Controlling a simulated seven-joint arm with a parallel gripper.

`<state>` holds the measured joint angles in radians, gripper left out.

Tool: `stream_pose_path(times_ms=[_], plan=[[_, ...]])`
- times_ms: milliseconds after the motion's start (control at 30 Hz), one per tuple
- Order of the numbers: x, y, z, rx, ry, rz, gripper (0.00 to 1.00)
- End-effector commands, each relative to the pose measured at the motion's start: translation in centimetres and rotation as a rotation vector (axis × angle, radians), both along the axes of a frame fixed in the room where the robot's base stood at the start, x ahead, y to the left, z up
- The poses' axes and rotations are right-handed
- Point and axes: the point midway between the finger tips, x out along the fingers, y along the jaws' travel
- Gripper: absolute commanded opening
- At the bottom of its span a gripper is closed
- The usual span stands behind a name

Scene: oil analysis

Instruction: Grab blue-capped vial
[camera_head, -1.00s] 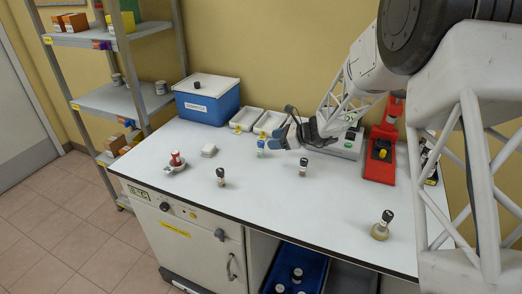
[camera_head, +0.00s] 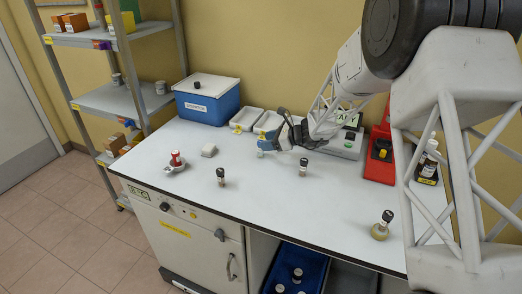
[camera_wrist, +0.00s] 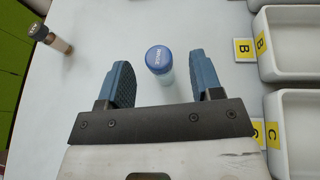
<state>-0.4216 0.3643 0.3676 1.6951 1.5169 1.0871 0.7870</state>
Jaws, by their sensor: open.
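The blue-capped vial (camera_wrist: 160,61) stands upright on the white bench in the wrist view, with its round blue cap facing the camera. My gripper (camera_wrist: 161,75) is open, and its two blue-grey fingers are on either side of the vial, with a gap to each. In the head view my gripper (camera_head: 267,146) is low over the bench and covers most of the vial; a small pale part of the vial (camera_head: 260,153) shows beside the fingers.
Black-capped vials (camera_head: 221,177), (camera_head: 303,167) and (camera_head: 383,226) stand on the bench. White trays (camera_wrist: 292,45) with yellow labels lie right of my gripper in the wrist view. A blue box (camera_head: 207,102) and red device (camera_head: 380,160) stand at the back.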

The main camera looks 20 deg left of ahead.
Motion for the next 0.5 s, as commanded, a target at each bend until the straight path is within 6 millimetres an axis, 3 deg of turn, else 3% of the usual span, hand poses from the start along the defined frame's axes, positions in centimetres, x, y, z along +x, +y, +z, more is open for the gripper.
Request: stream_pose_path(times_ms=[267,500], plan=[[0.0,0.2,-0.2,0.0,0.0,0.0,0.6],[-0.4,2.0,-1.4,-0.001,0.001,0.002,0.6]])
